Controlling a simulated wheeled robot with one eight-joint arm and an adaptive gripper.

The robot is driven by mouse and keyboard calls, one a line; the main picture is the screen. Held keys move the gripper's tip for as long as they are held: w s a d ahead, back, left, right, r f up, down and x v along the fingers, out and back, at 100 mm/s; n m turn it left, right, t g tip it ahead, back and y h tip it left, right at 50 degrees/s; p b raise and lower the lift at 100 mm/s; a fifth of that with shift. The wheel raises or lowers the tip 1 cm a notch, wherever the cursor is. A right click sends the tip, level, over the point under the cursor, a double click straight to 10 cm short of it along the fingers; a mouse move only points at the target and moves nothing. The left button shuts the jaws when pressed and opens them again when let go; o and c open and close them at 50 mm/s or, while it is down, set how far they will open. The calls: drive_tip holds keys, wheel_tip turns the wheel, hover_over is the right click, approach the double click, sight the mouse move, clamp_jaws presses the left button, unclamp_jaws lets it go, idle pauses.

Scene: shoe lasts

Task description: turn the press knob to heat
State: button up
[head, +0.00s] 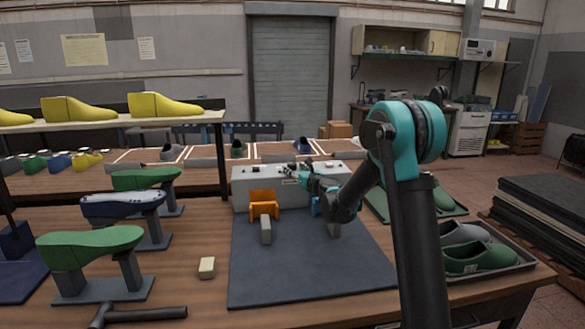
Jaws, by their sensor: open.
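A long light grey box, which looks like the press housing (243,188), stands at the back of the dark mat on the workbench. Small dark fittings show along the top of the box, too small to read. The knob and its heat mark cannot be made out; the gripper and wrist cover part of the box face.
The dark mat (300,272) is clear in front. Green and blue lasts on stands (92,243) fill the left; a shoe tray (512,268) lies right. A cream block (207,267) lies left.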

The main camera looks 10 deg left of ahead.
drive_tip(key=shift+x, duration=1.35)
drive_tip(key=shift+c, duration=0.3)
drive_tip(key=c, duration=1.1)
drive_tip(key=shift+s+m+t+h, duration=0.1)
drive_tip(key=shift+m+t+h, duration=0.2)
drive_tip(key=shift+m+h, duration=0.15)
drive_tip(key=shift+a+h, duration=0.15)
drive_tip(key=shift+h, duration=0.2)
drive_tip(key=m+t+h, duration=0.2)
drive_tip(key=m+h, duration=0.1)
drive_tip(key=h, duration=0.1)
drive_tip(key=shift+m+h, duration=0.25)
drive_tip(key=shift+h, duration=0.05)
drive_tip(key=shift+m+h, duration=1.1)
drive_tip(key=shift+h, duration=0.65)
drive_tip(key=shift+m+h, duration=1.1)
drive_tip(key=shift+h, duration=0.65)
